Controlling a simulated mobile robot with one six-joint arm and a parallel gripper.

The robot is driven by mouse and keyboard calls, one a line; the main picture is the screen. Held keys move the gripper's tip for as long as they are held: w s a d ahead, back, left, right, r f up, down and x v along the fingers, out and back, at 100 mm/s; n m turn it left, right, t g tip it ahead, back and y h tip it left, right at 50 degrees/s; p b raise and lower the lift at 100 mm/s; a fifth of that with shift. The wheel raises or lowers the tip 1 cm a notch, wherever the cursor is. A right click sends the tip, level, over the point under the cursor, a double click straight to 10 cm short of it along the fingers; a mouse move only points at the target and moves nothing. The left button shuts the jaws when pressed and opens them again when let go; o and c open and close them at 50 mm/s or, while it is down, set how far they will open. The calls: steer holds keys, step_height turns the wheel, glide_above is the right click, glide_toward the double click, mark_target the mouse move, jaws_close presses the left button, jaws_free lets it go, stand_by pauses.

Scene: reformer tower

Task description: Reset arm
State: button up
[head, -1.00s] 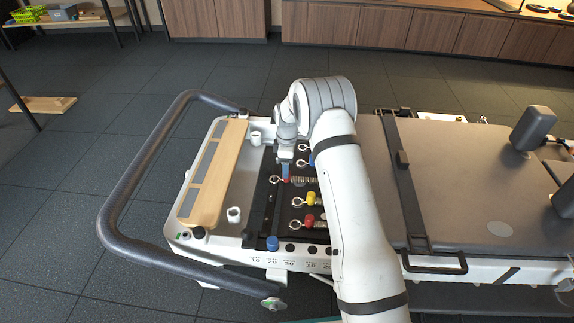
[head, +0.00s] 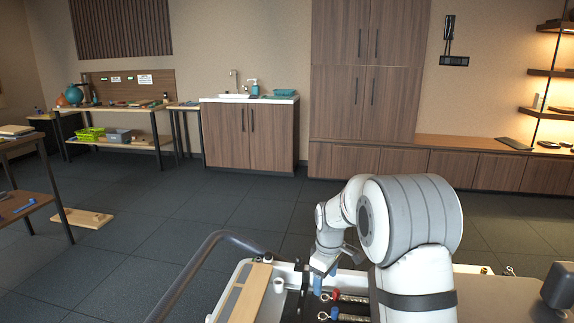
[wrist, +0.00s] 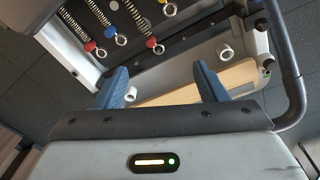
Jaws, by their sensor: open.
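My gripper (head: 322,283) is at the lower middle of the head view, above the foot end of the reformer (head: 242,277). In the wrist view its two blue fingers (wrist: 159,88) stand wide apart with nothing between them. The fingers look apart from these knobs. My own arm hides part of the reformer in the head view.
The wooden footboard (head: 250,292) lies along the reformer's end, with a dark curved bar (head: 207,249) around it. A sink cabinet (head: 249,135) and a tall cupboard (head: 365,70) stand at the back. Shelves (head: 120,110) stand at the back left. The floor (head: 165,200) between is mostly clear.

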steer(key=s+d+r+m+t+p, duration=0.1)
steer(key=s+r+m+p, duration=0.3)
steer(key=s+r, duration=0.6)
steer(key=s+d+r+m+p, duration=0.15)
steer(key=s+r+p, duration=0.5)
steer(key=r, duration=0.65)
steer(key=s+d+r+m+p, duration=0.1)
steer(key=s+r+m+p, duration=0.1)
steer(key=s+r+p, duration=0.3)
steer(key=s+d+r+m+p, duration=0.1)
steer(key=s+r+m+p, duration=0.2)
steer(key=s, duration=0.7)
step_height(320, 180, up, 2)
steer(key=shift+r+t+p, duration=0.1)
steer(key=shift+t+p, duration=0.3)
steer(key=shift+p, duration=0.5)
